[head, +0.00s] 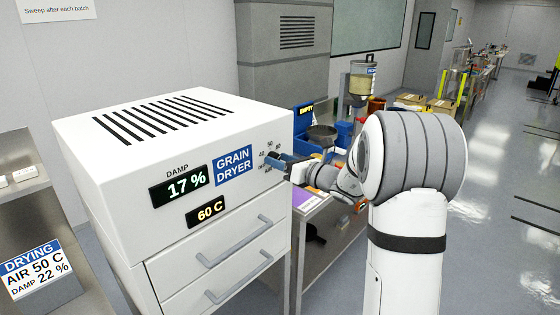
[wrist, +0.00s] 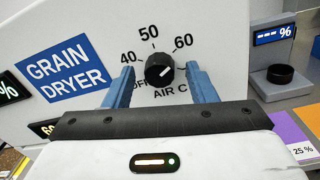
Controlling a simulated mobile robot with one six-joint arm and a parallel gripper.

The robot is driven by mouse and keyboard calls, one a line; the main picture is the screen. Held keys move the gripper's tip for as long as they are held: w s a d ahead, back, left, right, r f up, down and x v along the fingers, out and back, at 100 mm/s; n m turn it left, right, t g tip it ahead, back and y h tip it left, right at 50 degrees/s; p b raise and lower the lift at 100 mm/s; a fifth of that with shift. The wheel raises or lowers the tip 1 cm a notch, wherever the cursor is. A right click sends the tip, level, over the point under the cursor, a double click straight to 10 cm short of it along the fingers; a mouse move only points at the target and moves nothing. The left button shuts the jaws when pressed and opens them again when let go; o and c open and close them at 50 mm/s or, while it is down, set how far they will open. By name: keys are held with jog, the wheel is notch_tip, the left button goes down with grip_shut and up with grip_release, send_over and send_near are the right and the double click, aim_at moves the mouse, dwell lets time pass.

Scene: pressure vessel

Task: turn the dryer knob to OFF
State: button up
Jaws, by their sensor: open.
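The black dryer knob (wrist: 159,69) sits on the white front of the grain dryer (head: 130,140), under a dial marked OFF, 40, 50 and 60. Its white pointer line slants up to the right, toward the 60 side. My gripper (wrist: 160,72) is open, with one blue finger to the left and one to the right of the knob. Light gaps show between the fingers and the knob. The left finger partly covers the OFF label. In the head view my gripper (head: 280,164) is at the dryer's right front edge and hides the knob.
The dryer's displays read 17 % damp (head: 180,186) and 60 C (head: 206,211). Two drawers with handles (head: 234,242) lie below. A drying sign (head: 35,270) says AIR 50 C. A bench with a purple card (head: 305,197) stands close on the right.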

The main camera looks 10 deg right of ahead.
jog(key=c, duration=0.9)
jog(key=shift+a, duration=0.2)
jog(key=shift+c, duration=0.3)
jog(key=shift+s+f+n+t+h+b, duration=0.15)
jog(key=shift+n+t+h+b, duration=0.1)
jog(key=shift+n+b, duration=9.75)
jog(key=shift+w+f+n+t+h+b, duration=0.2)
jog(key=shift+n+b, duration=7.2)
jog(key=shift+b, duration=5.1)
jog(key=shift+s+r+n, duration=0.2)
jog(key=shift+n, duration=0.1)
